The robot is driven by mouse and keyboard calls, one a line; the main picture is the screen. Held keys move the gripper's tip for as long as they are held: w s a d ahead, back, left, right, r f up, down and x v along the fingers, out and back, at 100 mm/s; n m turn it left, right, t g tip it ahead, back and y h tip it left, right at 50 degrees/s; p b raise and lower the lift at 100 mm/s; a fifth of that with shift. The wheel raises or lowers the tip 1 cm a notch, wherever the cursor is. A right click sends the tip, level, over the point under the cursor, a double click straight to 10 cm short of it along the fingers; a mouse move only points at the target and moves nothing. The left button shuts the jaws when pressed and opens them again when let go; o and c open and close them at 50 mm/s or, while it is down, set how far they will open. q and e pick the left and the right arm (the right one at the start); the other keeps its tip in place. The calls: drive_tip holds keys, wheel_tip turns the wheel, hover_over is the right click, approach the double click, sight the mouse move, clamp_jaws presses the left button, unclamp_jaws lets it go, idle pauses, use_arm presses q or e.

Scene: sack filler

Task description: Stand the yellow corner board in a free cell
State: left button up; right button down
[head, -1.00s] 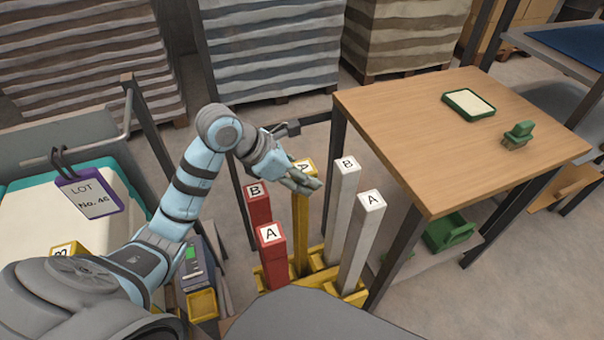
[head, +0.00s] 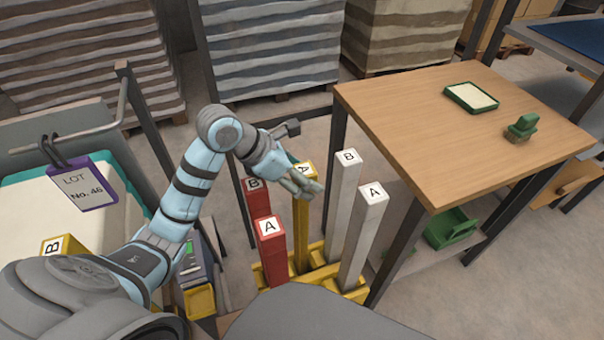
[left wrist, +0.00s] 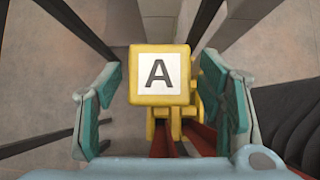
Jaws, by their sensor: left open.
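A yellow corner board with an A on its top (head: 302,225) stands upright in the yellow rack (head: 330,281). Its top also shows in the left wrist view (left wrist: 160,75). My left gripper (head: 303,184) is at the top of this board. Its jaws are open, with one teal-padded finger on each side of the board and a visible gap at each. A second yellow piece marked B (head: 60,246) shows at the left, partly hidden by my arm. My right gripper is not in view.
The rack also holds red boards A (head: 270,250) and B (head: 257,205) and white boards A (head: 365,230) and B (head: 343,195). A wooden table (head: 450,140) stands close on the right. A tag marked LOT No. 46 (head: 82,188) hangs at the left.

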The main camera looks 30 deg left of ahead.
use_arm(q)
wheel_tip(320, 180, up, 10)
drive_tip(key=shift+r, duration=0.1)
idle(0.7)
